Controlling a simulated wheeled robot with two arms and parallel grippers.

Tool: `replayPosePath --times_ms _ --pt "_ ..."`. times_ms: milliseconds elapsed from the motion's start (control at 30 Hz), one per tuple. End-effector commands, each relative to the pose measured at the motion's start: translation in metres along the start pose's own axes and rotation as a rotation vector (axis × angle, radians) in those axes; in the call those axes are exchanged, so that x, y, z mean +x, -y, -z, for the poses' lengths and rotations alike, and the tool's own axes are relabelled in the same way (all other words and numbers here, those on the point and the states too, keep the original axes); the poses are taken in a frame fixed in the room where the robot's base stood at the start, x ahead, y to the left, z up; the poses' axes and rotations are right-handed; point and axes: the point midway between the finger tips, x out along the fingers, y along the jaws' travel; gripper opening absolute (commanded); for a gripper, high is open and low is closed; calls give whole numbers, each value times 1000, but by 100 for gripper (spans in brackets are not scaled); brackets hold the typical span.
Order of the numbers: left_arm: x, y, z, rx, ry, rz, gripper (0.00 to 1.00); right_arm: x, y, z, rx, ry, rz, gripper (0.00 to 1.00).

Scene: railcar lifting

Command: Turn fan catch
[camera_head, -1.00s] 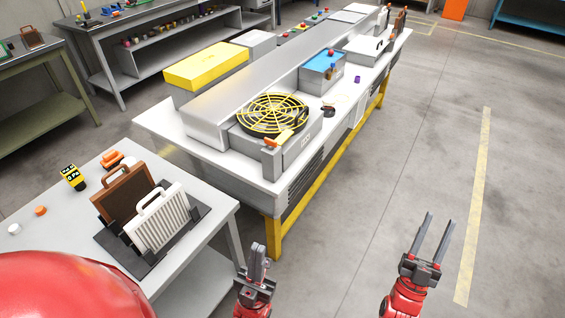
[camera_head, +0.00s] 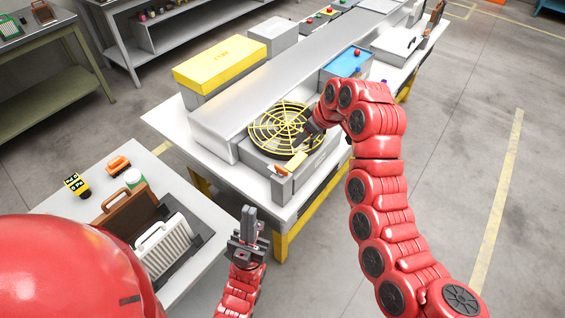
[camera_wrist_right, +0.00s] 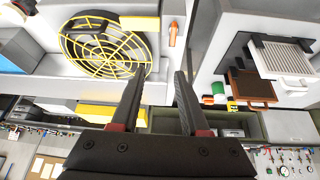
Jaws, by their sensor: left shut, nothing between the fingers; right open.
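The round fan (camera_head: 277,130) with its yellow wire guard lies on a grey housing on the white bench; it also shows in the right wrist view (camera_wrist_right: 100,50). A yellow bar (camera_head: 297,162) sits at the fan's near edge, with an orange piece (camera_head: 280,170) beside it, likely the catch. Both show in the right wrist view, the yellow bar (camera_wrist_right: 139,22) and the orange piece (camera_wrist_right: 173,34). My right gripper (camera_wrist_right: 158,80) is open and empty, above the fan's right side in the head view. My left gripper (camera_head: 249,212) is shut and empty, in front of the bench.
A yellow box (camera_head: 220,62) and a blue-topped box (camera_head: 346,62) stand on the bench. At left, a side table (camera_head: 75,218) holds brown (camera_head: 125,206) and white (camera_head: 166,244) filter panels in a dark rack. The floor at right is clear.

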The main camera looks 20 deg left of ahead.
Motion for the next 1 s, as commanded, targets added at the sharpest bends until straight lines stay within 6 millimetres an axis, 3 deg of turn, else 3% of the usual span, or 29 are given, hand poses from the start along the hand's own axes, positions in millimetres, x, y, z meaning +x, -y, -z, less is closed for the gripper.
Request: replayPosePath --times_ms 100,233,533,767,833,1000 --pt "3 0 0 0 0 0 0 -13 16 -5 -49 73 43 45" --pt "2 0 0 0 0 0 0 -10 22 -8 -64 96 60 45" --pt "-8 0 -1 0 0 0 0 18 24 -11 -64 95 57 45" --pt "-35 -2 -6 0 0 0 0 48 25 -15 -64 94 55 45" --pt "-19 -1 -3 0 1 0 0 53 25 -13 -60 99 62 45" --pt "-2 0 0 0 0 0 0 91 28 -17 -60 99 61 45"
